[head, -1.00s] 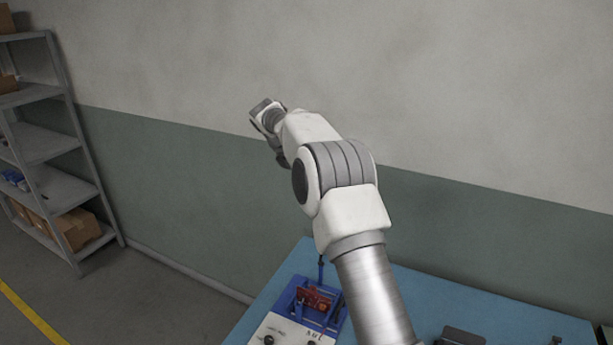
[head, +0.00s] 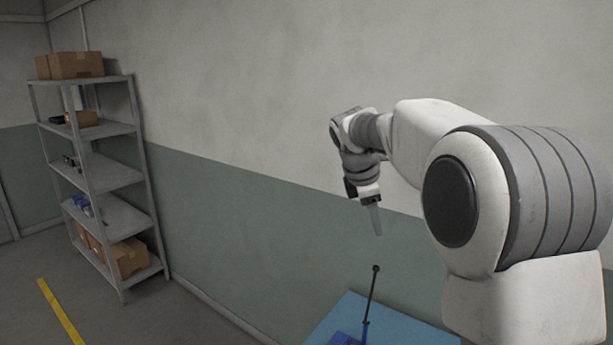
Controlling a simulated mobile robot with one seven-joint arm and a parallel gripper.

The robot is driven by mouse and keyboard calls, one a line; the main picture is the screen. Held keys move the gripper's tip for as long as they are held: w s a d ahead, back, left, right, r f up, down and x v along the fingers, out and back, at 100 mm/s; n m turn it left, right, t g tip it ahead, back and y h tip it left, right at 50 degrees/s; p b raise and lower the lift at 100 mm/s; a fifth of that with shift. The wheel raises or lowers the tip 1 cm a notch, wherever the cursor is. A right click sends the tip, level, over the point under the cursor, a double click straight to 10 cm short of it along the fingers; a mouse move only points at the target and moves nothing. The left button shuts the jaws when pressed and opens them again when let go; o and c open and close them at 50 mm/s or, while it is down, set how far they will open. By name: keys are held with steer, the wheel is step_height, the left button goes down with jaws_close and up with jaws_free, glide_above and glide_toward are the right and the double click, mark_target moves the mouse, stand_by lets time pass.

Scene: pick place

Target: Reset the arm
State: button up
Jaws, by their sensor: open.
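My arm reaches in from the lower right of the head view, raised in front of the wall. My gripper (head: 375,219) hangs from the wrist and points down. It is open, with nothing seen in it; only one finger shows clearly. It is above the blue table (head: 385,318), well clear of the surface. Much of the table is hidden behind my arm or lies below the picture.
A thin black rod (head: 371,296) stands up from a blue fixture (head: 345,339) on the table, below my gripper. A grey metal shelf (head: 112,180) with cardboard boxes (head: 76,65) stands at the left. The floor between has a yellow line (head: 58,310) and looks clear.

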steer(key=s+r+m+y, duration=0.1)
steer(key=s+r+m, duration=0.3)
steer(key=s, duration=0.6)
steer(key=s+f+m+y, duration=0.1)
steer(key=s+f+m, duration=0.2)
steer(key=s, duration=0.5)
steer(key=s+f+m+t+b, duration=0.1)
steer(key=s+f+m, duration=0.2)
steer(key=s+m, duration=0.3)
steer(key=s+f+m+y+b, duration=0.1)
steer(key=s+f+m, duration=0.2)
steer(key=s, duration=0.7)
steer(key=shift+a+f+m+t+y, duration=0.3)
steer(key=shift+m+t, duration=0.1)
steer(key=shift+m, duration=0.6)
